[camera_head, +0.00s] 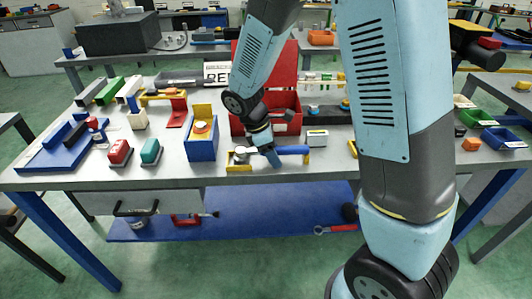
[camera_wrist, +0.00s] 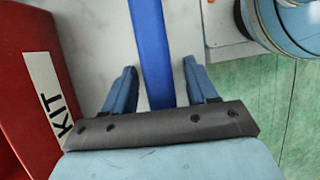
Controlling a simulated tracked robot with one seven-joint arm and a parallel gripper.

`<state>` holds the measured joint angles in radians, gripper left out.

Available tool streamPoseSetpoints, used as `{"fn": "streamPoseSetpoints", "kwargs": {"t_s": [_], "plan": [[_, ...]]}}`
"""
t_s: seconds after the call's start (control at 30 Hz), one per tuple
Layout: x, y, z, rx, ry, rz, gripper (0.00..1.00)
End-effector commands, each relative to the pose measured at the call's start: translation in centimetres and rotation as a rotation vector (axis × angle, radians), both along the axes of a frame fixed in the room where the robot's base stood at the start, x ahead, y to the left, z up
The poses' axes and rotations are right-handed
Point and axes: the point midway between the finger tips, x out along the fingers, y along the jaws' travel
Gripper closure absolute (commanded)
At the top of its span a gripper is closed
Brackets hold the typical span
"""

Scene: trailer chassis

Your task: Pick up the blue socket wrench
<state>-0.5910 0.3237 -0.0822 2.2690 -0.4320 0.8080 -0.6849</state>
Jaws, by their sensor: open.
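The blue socket wrench (camera_head: 292,150) lies near the front edge of the grey workbench, its blue handle pointing right. Its grey head end is near a small yellow holder (camera_head: 239,168) and is partly hidden by my gripper. My gripper (camera_head: 272,157) points down at the handle. In the wrist view the blue handle (camera_wrist: 152,45) runs between the two spread fingers of my gripper (camera_wrist: 159,70), with a gap on each side. The gripper is open and holds nothing.
An open red toolbox (camera_head: 264,123) stands just behind; its red wall marked KIT (camera_wrist: 25,90) is close on the left in the wrist view. A small white box (camera_head: 317,138) is to the right.

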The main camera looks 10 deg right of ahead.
Motion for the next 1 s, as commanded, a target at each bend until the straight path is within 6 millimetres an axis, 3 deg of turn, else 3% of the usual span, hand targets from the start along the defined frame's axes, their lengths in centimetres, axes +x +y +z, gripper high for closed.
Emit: {"fn": "streamPoseSetpoints", "kwargs": {"t_s": [0.07, 0.63, 1.0], "plan": [[0.00, 0.00, 0.01, 0.000, 0.000, 0.000, 0.44], [0.02, -0.02, 0.03, 0.000, 0.000, -0.001, 0.99], [0.06, -0.01, 0.37, 0.001, -0.001, -0.001, 1.00]]}}
